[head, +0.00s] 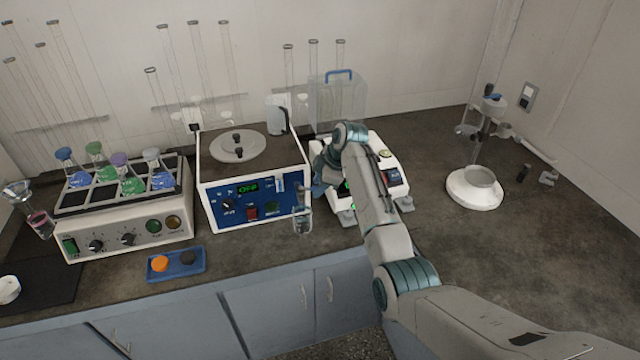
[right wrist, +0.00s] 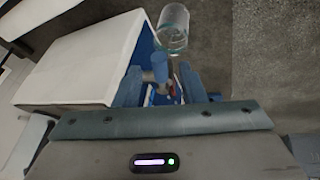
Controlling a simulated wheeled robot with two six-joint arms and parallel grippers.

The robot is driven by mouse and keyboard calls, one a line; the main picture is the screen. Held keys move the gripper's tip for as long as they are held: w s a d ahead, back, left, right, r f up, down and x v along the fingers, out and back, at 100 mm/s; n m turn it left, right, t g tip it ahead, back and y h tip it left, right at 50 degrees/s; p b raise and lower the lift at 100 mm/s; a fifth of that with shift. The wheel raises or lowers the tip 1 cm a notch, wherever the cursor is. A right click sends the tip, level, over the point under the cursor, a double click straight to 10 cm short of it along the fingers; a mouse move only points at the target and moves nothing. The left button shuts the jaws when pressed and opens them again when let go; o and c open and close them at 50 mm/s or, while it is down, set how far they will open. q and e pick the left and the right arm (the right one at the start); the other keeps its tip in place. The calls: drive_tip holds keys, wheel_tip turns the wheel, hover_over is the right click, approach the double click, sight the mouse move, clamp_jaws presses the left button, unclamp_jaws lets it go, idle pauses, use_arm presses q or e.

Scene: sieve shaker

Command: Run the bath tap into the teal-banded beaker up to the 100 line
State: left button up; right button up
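The water bath (head: 250,190) is a white box with a blue front panel, and its display reads OFF. Its pale tap (head: 280,183) is at the panel's upper right. The clear beaker (head: 302,222) stands near the counter's front edge by the tap; its teal band shows in the right wrist view (right wrist: 172,30). I cannot make out any water in it. My right gripper (head: 316,186) is beside the bath's right front corner. In the right wrist view its fingers (right wrist: 160,88) are apart, with a blue-grey knob-like part between them; contact is unclear. My left gripper is out of view.
A flask shaker (head: 125,225) stands left of the bath, with a blue tray (head: 176,265) in front. A white device (head: 385,165) is partly behind my right arm. A white-based stand (head: 474,192) is farther right. The counter's right front is clear.

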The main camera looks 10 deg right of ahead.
drive_tip(key=b+v, duration=0.3)
drive_tip(key=v, duration=0.7)
drive_tip(key=shift+d+r, duration=0.15)
drive_tip(key=shift+r, duration=0.2)
drive_tip(key=shift+s, duration=0.1)
idle(0.6)
